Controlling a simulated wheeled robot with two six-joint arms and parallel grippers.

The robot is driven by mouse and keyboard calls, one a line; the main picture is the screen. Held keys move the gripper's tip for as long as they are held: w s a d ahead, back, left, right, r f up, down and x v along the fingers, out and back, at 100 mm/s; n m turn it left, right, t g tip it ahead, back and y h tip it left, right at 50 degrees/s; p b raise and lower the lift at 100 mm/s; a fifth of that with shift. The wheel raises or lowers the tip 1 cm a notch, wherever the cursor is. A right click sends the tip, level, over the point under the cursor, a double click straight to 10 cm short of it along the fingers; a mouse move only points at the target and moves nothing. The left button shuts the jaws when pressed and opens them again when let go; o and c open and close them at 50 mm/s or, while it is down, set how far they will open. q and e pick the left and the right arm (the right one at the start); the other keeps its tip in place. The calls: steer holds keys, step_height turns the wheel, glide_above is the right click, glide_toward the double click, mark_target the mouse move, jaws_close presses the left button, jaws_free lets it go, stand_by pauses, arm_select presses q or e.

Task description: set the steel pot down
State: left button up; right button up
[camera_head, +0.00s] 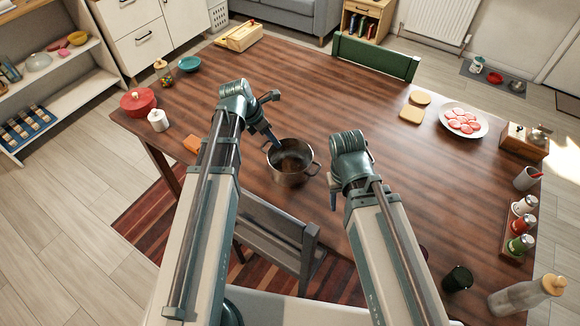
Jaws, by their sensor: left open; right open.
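The steel pot (291,177) stands upright on the dark wooden table (330,110), near its front edge, with a loop handle on either side. Its open top faces up and the inside looks empty. My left gripper (271,138) is open at the pot's upper left, with a finger close to the left handle; I cannot tell if they touch. My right gripper (333,197) is open, to the right of the pot and apart from its right handle. My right wrist partly hides that gripper's fingers.
A grey chair (275,235) is at the table's front edge, below the pot. A red pot (138,101), a white jar (158,120) and an orange block (193,144) are at the left. A plate of red slices (463,122) is at the right. The table behind the pot is clear.

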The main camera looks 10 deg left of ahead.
mark_target(279, 155)
arm_select(q)
steer(key=b+x, duration=0.4)
steer(key=x, duration=0.1)
steer(key=shift+d+f, duration=0.1)
steer(key=shift+d, duration=0.1)
arm_select(e)
step_height(279, 155, down, 5)
steer(key=shift+r, duration=0.15)
arm_select(q)
steer(key=shift+s, duration=0.1)
arm_select(e)
steer(key=shift+r, duration=0.1)
arm_select(q)
jaws_close()
stand_by(0.6)
